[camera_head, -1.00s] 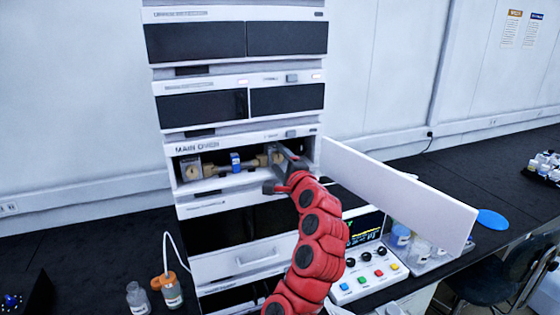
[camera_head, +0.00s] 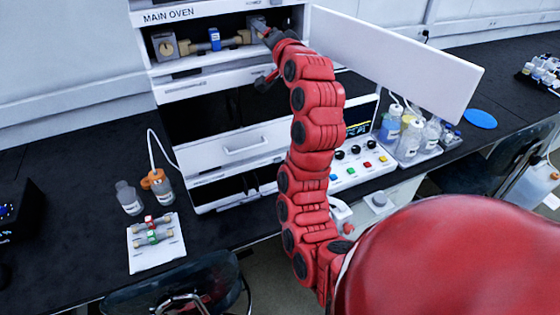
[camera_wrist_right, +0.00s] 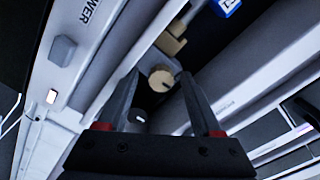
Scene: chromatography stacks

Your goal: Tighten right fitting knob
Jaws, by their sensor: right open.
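The right fitting knob (camera_wrist_right: 160,80) is a round tan knob in the right wrist view, seen between my right gripper's fingers. My right gripper (camera_wrist_right: 158,74) is open, with one finger on each side of the knob; I cannot tell whether either touches it. In the head view my right gripper (camera_head: 265,32) reaches into the open main oven (camera_head: 205,68) at its right end and hides the knob. A column with a blue label (camera_head: 214,39) and tan fittings (camera_head: 240,39) lies across the oven, between a left grey block (camera_head: 163,46) and a right one (camera_head: 257,22). My left gripper is out of view.
The white oven door (camera_head: 395,62) stands open to the right. A control panel (camera_head: 360,168) and bottles (camera_head: 408,140) stand below it. A chair (camera_head: 185,290) is in front.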

